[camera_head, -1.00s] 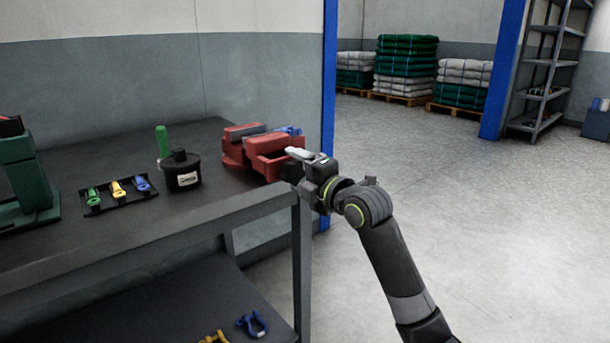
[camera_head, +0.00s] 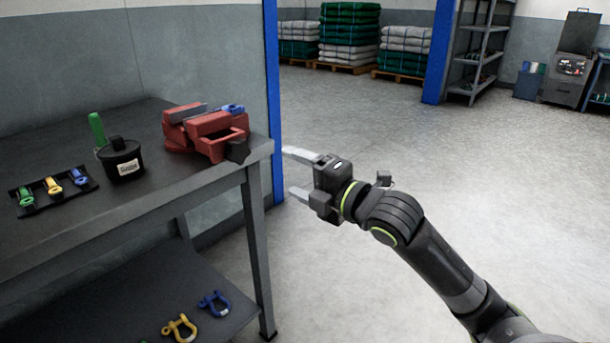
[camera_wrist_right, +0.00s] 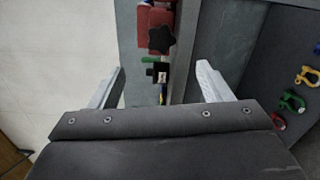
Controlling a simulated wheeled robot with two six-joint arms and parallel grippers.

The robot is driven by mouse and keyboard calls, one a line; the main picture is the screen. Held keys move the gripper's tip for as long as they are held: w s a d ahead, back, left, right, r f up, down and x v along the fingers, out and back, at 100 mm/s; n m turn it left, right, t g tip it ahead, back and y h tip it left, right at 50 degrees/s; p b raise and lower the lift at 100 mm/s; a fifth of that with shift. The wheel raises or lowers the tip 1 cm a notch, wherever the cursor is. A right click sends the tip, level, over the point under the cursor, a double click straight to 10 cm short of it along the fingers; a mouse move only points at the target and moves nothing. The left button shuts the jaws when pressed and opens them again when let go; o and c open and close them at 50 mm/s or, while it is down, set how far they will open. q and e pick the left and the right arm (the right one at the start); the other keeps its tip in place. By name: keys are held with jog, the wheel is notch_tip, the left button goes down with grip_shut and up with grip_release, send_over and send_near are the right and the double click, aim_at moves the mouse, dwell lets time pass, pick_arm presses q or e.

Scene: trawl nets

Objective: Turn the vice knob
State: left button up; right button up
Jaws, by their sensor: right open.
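The red vice (camera_head: 205,130) sits on the workbench near its right end. Its dark knob (camera_head: 238,151) is at the vice's front right, by the bench edge. In the right wrist view the black star-shaped knob (camera_wrist_right: 161,39) shows between and beyond the fingers, with the red vice (camera_wrist_right: 148,18) behind it. My right gripper (camera_head: 291,174) is open and empty, to the right of the knob and apart from it, off the bench's end. It also shows in the right wrist view (camera_wrist_right: 160,82) with its fingers wide apart. My left gripper is not in view.
On the workbench (camera_head: 190,192) stand a black pot (camera_head: 122,160), a green-handled item (camera_head: 97,130) and a tray (camera_head: 25,207) of coloured shackles. Shackles lie on the lower shelf (camera_head: 150,290). A blue post (camera_head: 271,90) stands behind. The floor at right is clear.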

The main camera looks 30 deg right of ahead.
jog(key=shift+v, duration=0.8)
